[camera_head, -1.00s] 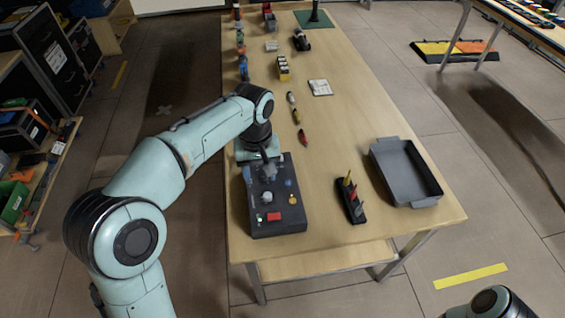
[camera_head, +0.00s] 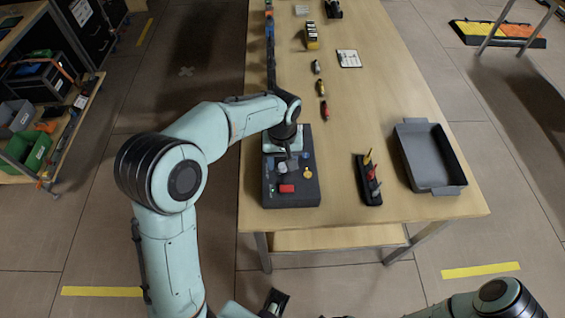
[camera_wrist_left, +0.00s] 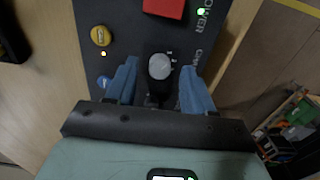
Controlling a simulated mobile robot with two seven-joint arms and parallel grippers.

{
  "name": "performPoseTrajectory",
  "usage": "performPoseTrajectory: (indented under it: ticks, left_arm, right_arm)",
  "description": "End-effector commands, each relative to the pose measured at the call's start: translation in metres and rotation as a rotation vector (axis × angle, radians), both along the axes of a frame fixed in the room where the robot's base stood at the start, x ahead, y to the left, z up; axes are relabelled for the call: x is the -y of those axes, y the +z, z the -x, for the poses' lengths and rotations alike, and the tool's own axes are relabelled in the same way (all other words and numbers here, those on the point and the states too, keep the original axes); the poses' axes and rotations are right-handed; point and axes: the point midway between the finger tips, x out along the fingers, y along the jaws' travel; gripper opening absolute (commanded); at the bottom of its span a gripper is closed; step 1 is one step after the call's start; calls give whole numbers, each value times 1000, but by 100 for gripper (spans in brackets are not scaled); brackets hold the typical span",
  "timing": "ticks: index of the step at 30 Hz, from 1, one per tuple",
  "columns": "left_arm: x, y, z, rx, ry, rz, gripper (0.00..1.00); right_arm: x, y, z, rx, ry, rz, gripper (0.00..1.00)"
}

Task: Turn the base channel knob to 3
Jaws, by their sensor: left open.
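The dark control box (camera_head: 270,196) stands on the table's near left part. Its grey round knob (camera_wrist_left: 159,66) shows in the left wrist view, with small number marks beside it and partly hidden lettering that seems to begin "CHAN". I cannot tell which number the knob points to. My left gripper (camera_wrist_left: 158,76) is open over the box, its two blue fingers on either side of the knob with a gap at each side. In the head view the left gripper (camera_head: 289,158) reaches down at the box and hides part of its top. My right gripper does not show.
A dark rack (camera_head: 369,190) and a grey tray (camera_head: 462,180) stand to the right. Bare tabletop lies between.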

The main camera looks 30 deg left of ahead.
Motion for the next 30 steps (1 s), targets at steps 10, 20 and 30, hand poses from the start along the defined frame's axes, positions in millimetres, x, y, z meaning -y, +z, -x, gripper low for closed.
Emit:
performPoseTrajectory:
  ticks: [10, 20, 30]
  left_arm:
    - [0, -10, 0, 0, 0, 0, 53]
    - [0, -9, 0, 1, 0, 0, 0]
    - [0, -9, 0, 0, -64, 0, 0]
  right_arm:
    - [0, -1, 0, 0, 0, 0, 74]
    - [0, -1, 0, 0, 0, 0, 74]
    - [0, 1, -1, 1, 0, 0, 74]
